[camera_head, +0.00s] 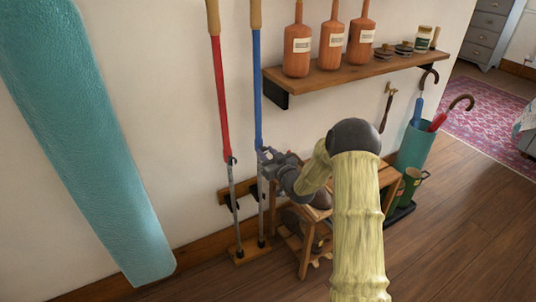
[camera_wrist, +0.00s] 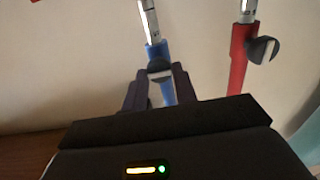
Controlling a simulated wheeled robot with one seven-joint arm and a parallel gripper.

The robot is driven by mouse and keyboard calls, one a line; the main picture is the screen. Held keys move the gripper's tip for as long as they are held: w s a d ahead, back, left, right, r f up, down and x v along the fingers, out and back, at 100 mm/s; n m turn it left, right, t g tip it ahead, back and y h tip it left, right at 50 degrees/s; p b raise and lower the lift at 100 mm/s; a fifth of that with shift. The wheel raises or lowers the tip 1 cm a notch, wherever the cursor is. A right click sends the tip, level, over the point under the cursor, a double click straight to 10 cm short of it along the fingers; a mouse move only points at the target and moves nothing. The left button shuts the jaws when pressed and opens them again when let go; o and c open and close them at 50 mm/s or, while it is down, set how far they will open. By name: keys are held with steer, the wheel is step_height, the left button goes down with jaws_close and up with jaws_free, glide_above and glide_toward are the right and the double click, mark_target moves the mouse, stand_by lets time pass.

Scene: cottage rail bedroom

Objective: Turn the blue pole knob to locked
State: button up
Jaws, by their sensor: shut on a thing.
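The blue pole (camera_head: 257,85) stands upright against the wall, with a cork-coloured top grip and a thin metal lower section. My gripper (camera_head: 268,158) is at the lower end of its blue section. In the wrist view the blue pole (camera_wrist: 150,25) runs between the fingers, and my gripper (camera_wrist: 160,88) is shut on its dark round knob (camera_wrist: 160,70). The fingers partly hide the pole below the knob. The lock marking cannot be read. The red pole (camera_head: 219,90) stands to the left, and its own knob (camera_wrist: 263,50) shows in the wrist view.
A wall shelf (camera_head: 340,75) with orange bottles is right of the poles. A wooden bench (camera_head: 310,235) with shoes stands below my arm. A teal umbrella stand (camera_head: 415,145) is further right. A large teal padded object (camera_head: 90,140) is at the left.

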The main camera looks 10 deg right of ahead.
steer(key=shift+m, duration=0.4)
steer(key=m+p, duration=0.2)
steer(key=m, duration=0.2)
steer(key=shift+d, duration=0.15)
steer(key=m+p, duration=0.2)
steer(key=m, duration=0.2)
steer(key=m+p, duration=0.1)
steer(key=m, duration=0.3)
steer(key=shift+m, duration=0.3)
steer(key=m, duration=0.2)
steer(key=m+p, duration=0.1)
steer(key=m, duration=0.1)
steer(key=shift+f+m, duration=0.2)
steer(key=shift+m, duration=0.1)
steer(key=o, duration=1)
steer(key=shift+w, duration=0.1)
steer(key=shift+c, duration=0.2)
